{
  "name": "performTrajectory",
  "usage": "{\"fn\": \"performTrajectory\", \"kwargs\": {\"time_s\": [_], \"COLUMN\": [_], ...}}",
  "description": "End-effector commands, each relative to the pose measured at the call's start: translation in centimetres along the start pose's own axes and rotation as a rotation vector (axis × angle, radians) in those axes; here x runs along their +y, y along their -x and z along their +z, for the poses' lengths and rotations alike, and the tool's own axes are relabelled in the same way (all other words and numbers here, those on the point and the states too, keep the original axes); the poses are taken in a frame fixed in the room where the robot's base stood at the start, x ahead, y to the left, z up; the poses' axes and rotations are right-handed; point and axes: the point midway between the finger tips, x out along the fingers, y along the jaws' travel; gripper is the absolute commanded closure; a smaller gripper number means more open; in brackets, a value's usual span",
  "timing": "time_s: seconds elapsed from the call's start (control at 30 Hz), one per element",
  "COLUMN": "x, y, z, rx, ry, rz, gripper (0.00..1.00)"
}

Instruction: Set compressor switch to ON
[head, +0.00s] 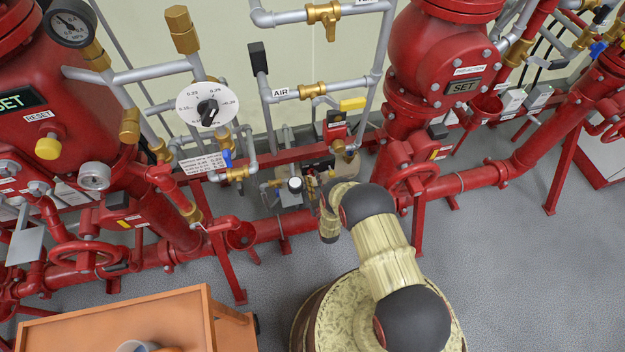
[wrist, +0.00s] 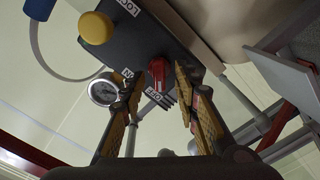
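In the wrist view, the compressor switch is a red knob (wrist: 158,74) on a dark box (wrist: 135,40). A white label that seems to read OFF sits just below the knob, and one that seems to read ON sits to its left. The knob's long side runs roughly up and down in the picture. My gripper (wrist: 156,80) is open, with one finger left and one right of the knob. A gap shows on both sides; I cannot tell how far the fingertips are from the box in depth. In the head view my arm hides the fingers.
In the head view, red pipes (head: 475,180) and a red handwheel (head: 411,181) crowd the arm. An orange cart (head: 120,322) stands at lower left.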

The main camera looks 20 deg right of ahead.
Motion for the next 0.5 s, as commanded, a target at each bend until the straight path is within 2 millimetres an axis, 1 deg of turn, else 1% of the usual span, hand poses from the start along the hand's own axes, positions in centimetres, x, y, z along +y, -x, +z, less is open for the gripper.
{"fn": "performTrajectory", "kwargs": {"time_s": [0.1, 0.33, 0.5], "x": [0.01, 0.05, 0.05], "y": [-0.53, -0.61, -0.60], "z": [0.00, -0.05, -0.05], "rx": [0.000, 0.000, 0.000], "ry": [0.000, 0.000, 0.000], "rz": [0.000, 0.000, 0.000], "gripper": [0.69, 0.69, 0.78]}}
